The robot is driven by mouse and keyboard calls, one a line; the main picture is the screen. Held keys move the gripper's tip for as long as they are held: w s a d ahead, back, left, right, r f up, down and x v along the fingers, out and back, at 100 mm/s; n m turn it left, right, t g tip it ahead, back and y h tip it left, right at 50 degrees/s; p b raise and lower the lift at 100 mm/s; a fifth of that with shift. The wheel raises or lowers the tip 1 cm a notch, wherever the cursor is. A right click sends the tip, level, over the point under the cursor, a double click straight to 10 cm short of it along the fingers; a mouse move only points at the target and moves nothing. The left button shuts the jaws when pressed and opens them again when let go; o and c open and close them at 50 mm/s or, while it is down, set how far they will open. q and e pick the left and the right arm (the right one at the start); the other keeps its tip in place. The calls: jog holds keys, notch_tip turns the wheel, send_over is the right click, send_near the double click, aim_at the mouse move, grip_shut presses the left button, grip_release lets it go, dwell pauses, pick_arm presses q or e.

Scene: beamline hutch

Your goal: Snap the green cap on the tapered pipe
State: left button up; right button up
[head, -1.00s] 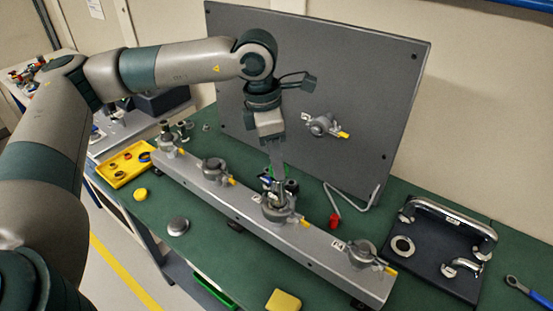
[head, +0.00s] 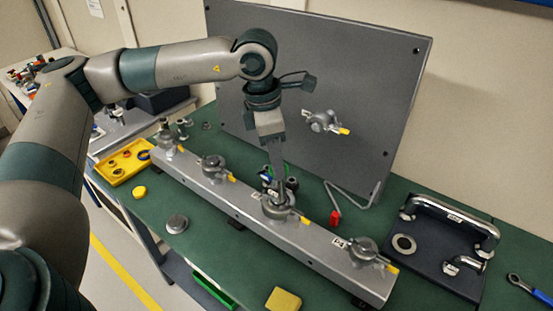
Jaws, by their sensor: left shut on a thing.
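My left gripper (head: 276,178) reaches down over the third station of the grey rail. It is shut on a small piece, mostly hidden by the fingers; a trace of green shows there, which fits the green cap, but its outline is not clear. Directly below is a round metal pipe fitting (head: 279,208) with a clamp and yellow tip, likely the tapered pipe; its taper is hard to make out. The fingertips are at or just above its top; I cannot tell whether the piece touches it. My right gripper is not in view.
The grey rail (head: 225,198) carries other clamped fittings, including one at its right end (head: 363,250). A grey upright panel (head: 370,90) stands behind. A yellow tray (head: 112,173) lies left, a black board (head: 425,262) right. A red-ended bent rod (head: 336,217) lies behind the rail.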

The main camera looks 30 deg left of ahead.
pick_arm(q)
jog(key=o, duration=1.1)
jog(key=shift+r, duration=0.1)
jog(key=shift+r+b, duration=0.3)
jog(key=shift+r, duration=0.25)
jog(key=r+b, duration=0.1)
jog(key=r, duration=0.4)
jog(key=s+a+r+b, duration=0.1)
jog(key=r+b, duration=0.1)
jog(key=r, duration=0.3)
jog(key=a+r+b, duration=0.1)
jog(key=r, duration=0.5)
jog(key=shift+s+b, duration=0.3)
